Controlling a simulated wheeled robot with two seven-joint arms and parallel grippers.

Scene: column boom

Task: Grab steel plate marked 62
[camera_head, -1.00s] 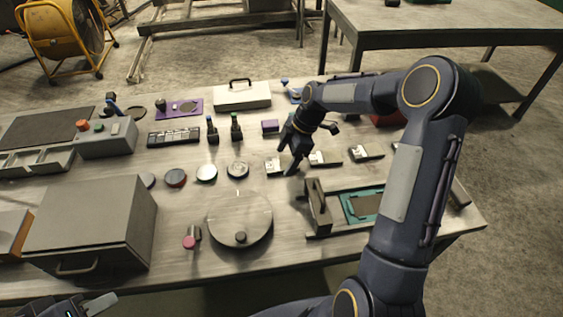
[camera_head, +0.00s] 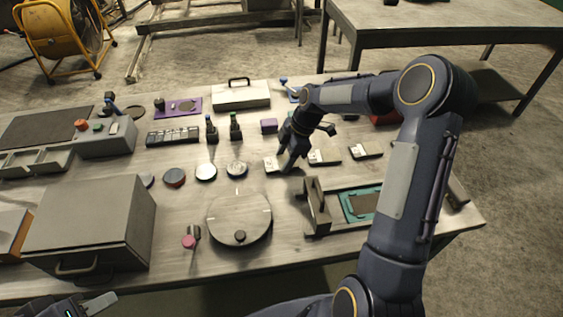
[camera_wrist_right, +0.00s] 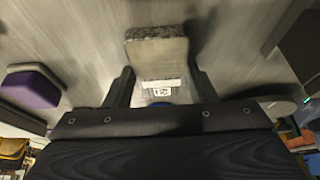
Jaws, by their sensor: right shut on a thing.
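A row of small steel plates with white labels lies mid-table in the head view. The left plate (camera_head: 271,165) is partly hidden by my right gripper (camera_head: 288,164); the middle plate (camera_head: 326,158) and right plate (camera_head: 366,151) lie to its right. In the right wrist view, my right gripper (camera_wrist_right: 160,88) has its fingers either side of one steel plate (camera_wrist_right: 157,52), shut on it. Its white label faces the camera, but I cannot read the number surely. My left gripper (camera_head: 92,305) is only partly in view at the bottom left; its opening is unclear.
A tray with a teal insert (camera_head: 350,208) stands in front of the plates. A round lidded disc (camera_head: 240,215), several small pucks (camera_head: 206,172) and a purple block (camera_head: 269,126) are nearby. A large grey box (camera_head: 92,225) is at the left.

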